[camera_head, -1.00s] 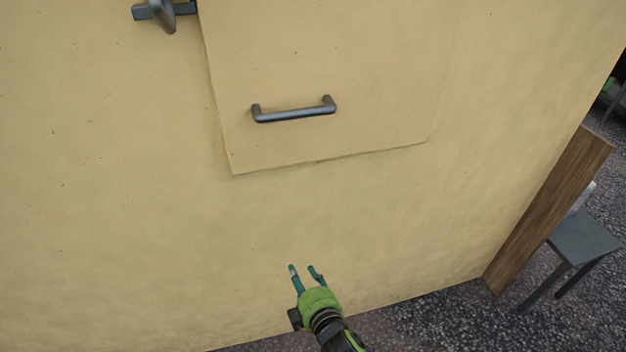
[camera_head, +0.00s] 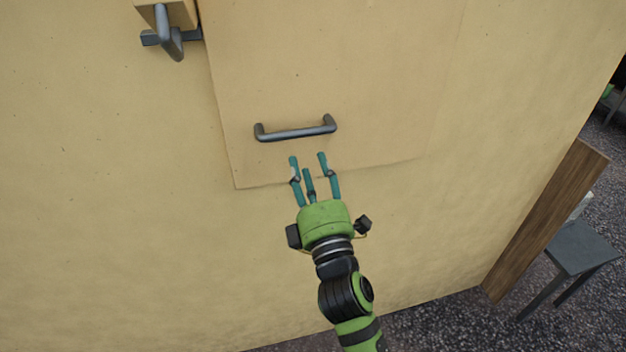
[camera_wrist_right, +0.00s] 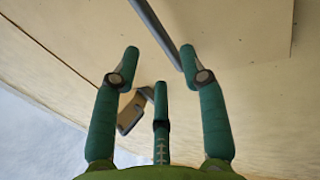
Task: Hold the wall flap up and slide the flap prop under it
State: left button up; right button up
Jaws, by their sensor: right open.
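The wall flap (camera_head: 370,80) is a pale yellow panel that looks flat against the wall of the same colour. Its dark grey bar handle (camera_head: 296,133) sits near its lower edge and also crosses the top of the right wrist view (camera_wrist_right: 156,28). My right gripper (camera_head: 308,158), with teal fingers and a green palm, is open and empty just below the handle. In the wrist view its fingertips (camera_wrist_right: 160,58) are near the bar, not closed on it. A dark grey fitting (camera_head: 165,38), possibly the flap prop, is left of the flap. My left gripper is not in view.
The yellow wall (camera_head: 130,220) fills most of the head view, bare below the flap. At its right end stands a brown wooden plank or post (camera_head: 545,222). A grey stool (camera_head: 580,248) stands beyond it on dark gravel (camera_head: 450,325).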

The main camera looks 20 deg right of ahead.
aim_at(299, 137)
jog(key=p+x, duration=0.1)
jog(key=x, duration=0.5)
jog(key=shift+w+r, duration=0.1)
jog(key=shift+w, duration=0.35)
